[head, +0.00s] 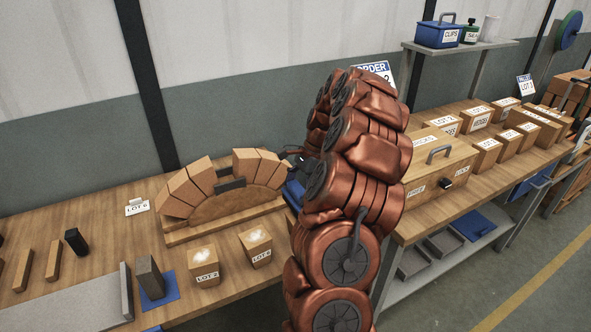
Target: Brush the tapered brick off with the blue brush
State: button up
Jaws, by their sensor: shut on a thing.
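My copper arm covers the middle of the head view. Only a dark part of my gripper (297,158) shows at the arm's left edge, and its fingertips are hidden. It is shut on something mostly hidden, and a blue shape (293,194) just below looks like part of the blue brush. Two tan bricks stand on the bench in front of the arch, labelled LOT 2 (204,271) and LOT 6 (257,251). Both have a whitish dusty patch on top. I cannot tell surely which is the tapered brick. My gripper is up behind them to the right, apart from both.
A brick arch (187,193) on a wooden former stands behind the two bricks. A dark grey block (149,279) on a blue mat and a grey slab (75,308) are at left. A wooden case (436,176) and several labelled boxes lie right of my arm.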

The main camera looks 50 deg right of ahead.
jog(key=shift+r, duration=0.75)
jog(key=shift+r+p, duration=0.65)
jog(key=shift+r, duration=1.9)
